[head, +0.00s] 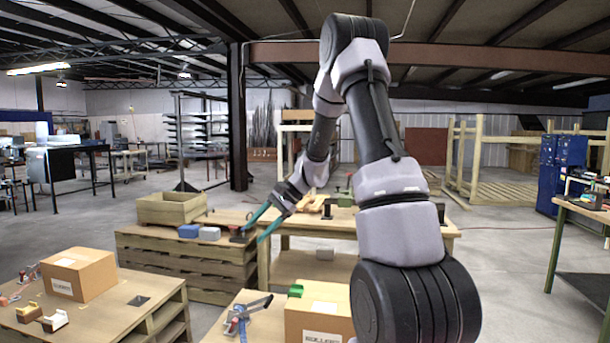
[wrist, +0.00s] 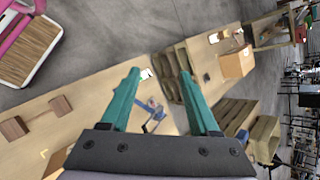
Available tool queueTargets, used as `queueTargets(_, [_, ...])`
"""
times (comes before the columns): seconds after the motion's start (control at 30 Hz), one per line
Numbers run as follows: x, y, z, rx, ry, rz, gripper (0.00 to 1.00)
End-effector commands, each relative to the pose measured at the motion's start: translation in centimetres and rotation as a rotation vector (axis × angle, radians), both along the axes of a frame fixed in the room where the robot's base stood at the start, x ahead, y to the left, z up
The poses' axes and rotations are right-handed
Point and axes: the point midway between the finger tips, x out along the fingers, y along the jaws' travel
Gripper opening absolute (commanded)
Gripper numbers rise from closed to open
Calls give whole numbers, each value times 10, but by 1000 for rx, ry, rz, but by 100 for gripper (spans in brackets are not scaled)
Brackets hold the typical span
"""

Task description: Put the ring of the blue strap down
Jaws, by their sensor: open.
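The blue strap (head: 238,318) lies on the near wooden table, beside a grey lever-like piece and some red parts. In the wrist view, the blue strap (wrist: 152,108) shows between my fingers, well below them. I cannot make out its ring in either view. My gripper (head: 252,235) has two teal fingers spread apart and nothing between them. In the head view it hangs in the air in front of the pallet stack. The spread fingers also show in the wrist view (wrist: 160,74).
A cardboard box (head: 318,312) and a small green item (head: 296,290) sit right of the strap. Another cardboard box (head: 78,273) stands on the left table. A wooden crate (head: 170,207), blue block (head: 188,231) and grey block (head: 209,233) are on the pallet stack (head: 190,265).

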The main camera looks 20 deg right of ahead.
Motion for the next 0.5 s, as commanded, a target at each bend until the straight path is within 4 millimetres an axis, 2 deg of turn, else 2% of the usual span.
queueTargets(0.03, [-14,4,25,-43,-42,35,62])
queueTargets(0.2, [-67,8,87,-195,-162,135,62])
queueTargets(0.3, [-100,8,117,-285,-237,186,62])
queueTargets(0.5, [-168,1,162,-466,-395,264,62])
